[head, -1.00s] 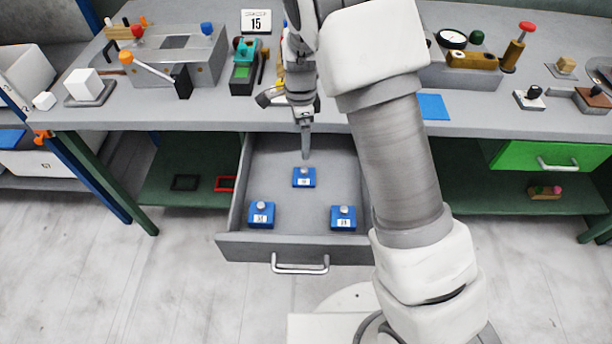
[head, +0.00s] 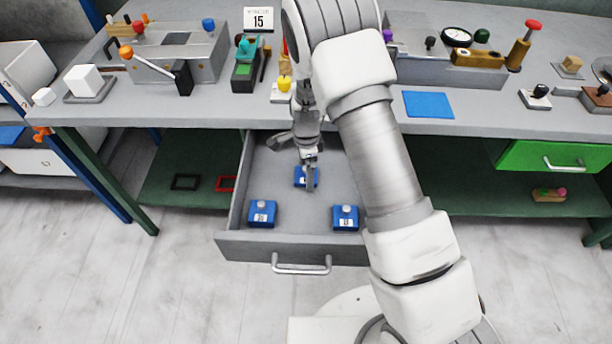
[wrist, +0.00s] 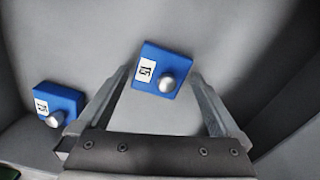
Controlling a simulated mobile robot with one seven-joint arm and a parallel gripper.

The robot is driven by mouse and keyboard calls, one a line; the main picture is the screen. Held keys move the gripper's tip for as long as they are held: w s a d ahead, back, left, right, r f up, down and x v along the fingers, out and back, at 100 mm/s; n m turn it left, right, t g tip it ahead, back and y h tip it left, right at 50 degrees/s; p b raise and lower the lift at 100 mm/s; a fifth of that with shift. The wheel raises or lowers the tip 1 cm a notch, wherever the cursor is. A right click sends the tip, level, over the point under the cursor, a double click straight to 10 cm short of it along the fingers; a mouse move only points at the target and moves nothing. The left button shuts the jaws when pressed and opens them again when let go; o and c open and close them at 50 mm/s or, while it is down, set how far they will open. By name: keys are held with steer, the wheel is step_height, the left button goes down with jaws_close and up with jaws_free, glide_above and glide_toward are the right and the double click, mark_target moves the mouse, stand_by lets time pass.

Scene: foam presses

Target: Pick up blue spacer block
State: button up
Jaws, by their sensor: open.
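Three blue spacer blocks, each with a silver knob and a white number label, sit in the open grey drawer (head: 285,240). One is at the back middle (head: 299,182), one at the front left (head: 262,214), one at the front right (head: 345,218). My gripper (head: 309,180) is inside the drawer at the back middle block and partly hides it. In the wrist view my open gripper (wrist: 160,78) frames one block (wrist: 152,58) between and slightly beyond its fingertips. A second block (wrist: 58,104) lies left of the fingers. The labels are hard to read.
The drawer walls surround the blocks, with a front handle (head: 300,268). The grey bench top (head: 210,113) lies above and behind. It holds a press (head: 175,55), a "15" sign (head: 258,19) and a blue mat (head: 428,104). A green drawer (head: 553,156) is at the right.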

steer(key=shift+f, duration=0.1)
steer(key=c, duration=1.3)
